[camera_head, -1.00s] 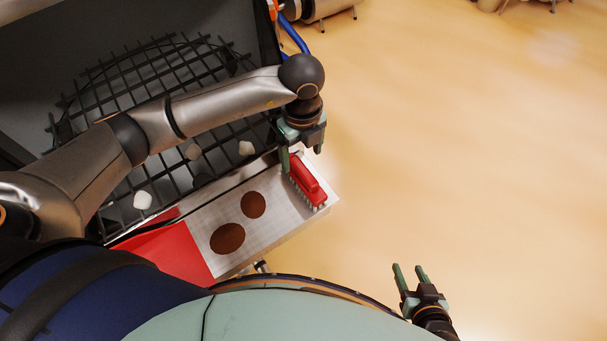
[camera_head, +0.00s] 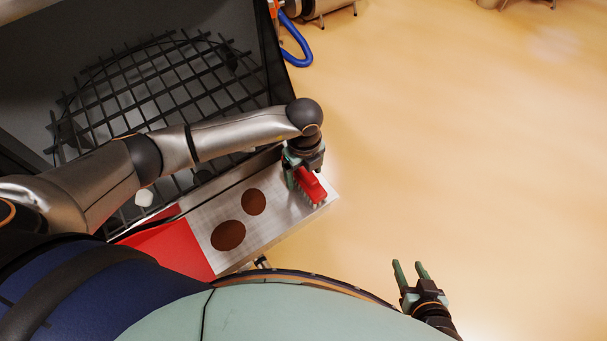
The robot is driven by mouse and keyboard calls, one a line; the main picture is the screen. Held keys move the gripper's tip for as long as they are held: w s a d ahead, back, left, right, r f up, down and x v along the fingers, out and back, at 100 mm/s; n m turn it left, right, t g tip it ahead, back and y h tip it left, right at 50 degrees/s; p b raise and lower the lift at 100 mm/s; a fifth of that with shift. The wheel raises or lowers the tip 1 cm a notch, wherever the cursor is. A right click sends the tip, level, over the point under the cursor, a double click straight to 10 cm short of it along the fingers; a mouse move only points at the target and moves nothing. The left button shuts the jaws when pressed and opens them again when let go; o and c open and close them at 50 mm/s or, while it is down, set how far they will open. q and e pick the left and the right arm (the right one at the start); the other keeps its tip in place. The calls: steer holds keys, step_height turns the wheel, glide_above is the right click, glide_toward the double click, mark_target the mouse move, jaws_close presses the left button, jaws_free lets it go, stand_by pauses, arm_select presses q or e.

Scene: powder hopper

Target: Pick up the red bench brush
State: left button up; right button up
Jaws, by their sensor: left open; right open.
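The red bench brush (camera_head: 313,188) lies at the right end of the light metal shelf, its pale bristles showing along its lower left side. My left gripper (camera_head: 301,178) is open, with its green fingers down at the upper end of the brush. The gripper body hides that end, and I cannot tell whether the fingers touch the brush. My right gripper (camera_head: 410,271) is open and empty over the floor at the lower right, well away from the brush.
The metal shelf (camera_head: 275,222) carries two brown round patches (camera_head: 228,235) and a red sheet-like item (camera_head: 172,250) at its left. Behind it is the hopper with a dark grid (camera_head: 150,95) and a white lump (camera_head: 144,198). The floor at right is clear.

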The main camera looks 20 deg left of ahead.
arm_select(q)
jaws_close()
stand_by(0.5)
